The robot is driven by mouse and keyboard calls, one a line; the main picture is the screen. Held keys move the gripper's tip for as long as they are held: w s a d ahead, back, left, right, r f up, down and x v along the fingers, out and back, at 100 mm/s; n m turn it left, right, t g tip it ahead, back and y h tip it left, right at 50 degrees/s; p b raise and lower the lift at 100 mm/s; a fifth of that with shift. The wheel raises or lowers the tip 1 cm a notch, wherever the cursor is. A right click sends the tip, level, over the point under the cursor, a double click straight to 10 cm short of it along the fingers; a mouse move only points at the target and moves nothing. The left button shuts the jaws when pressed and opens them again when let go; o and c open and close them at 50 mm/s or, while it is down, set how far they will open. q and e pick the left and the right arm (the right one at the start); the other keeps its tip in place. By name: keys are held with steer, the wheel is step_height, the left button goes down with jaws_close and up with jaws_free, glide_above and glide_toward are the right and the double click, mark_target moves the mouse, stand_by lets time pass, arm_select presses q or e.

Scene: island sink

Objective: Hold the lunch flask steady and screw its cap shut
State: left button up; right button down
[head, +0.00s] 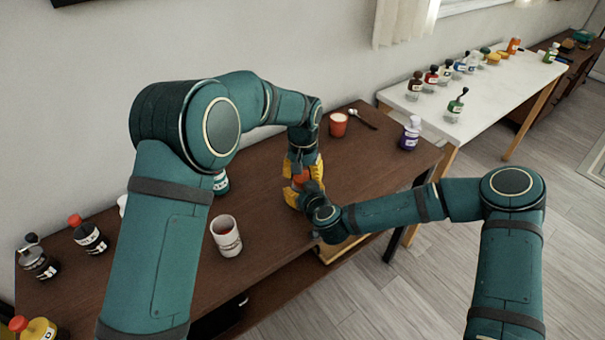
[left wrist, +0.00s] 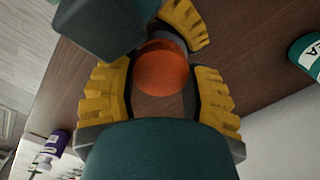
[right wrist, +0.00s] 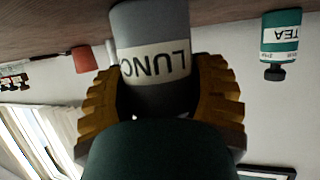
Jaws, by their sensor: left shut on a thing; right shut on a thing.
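The lunch flask (right wrist: 155,55) is a grey cylinder with a cream label reading "LUNC". In the right wrist view it is between the yellow fingers of my right gripper (right wrist: 162,80), which is shut on its body. The orange cap (left wrist: 163,68) is round and sits between the fingers of my left gripper (left wrist: 161,90), shut on it from above. In the head view the cap (head: 300,179) shows as an orange patch at the left fingers, directly above my right gripper. The flask is mostly hidden there. I cannot tell how tightly cap and flask meet.
A white mug (head: 226,236) stands on the brown table left of the grippers. A tea bottle (right wrist: 281,45) and red cup (head: 338,124) are near. A purple bottle (head: 410,133) stands at the right end. Several bottles stand at the left end. The table's front edge is close.

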arm_select(q)
steer(key=shift+m, duration=0.4)
steer(key=o, duration=0.7)
steer(key=shift+r, duration=2.3)
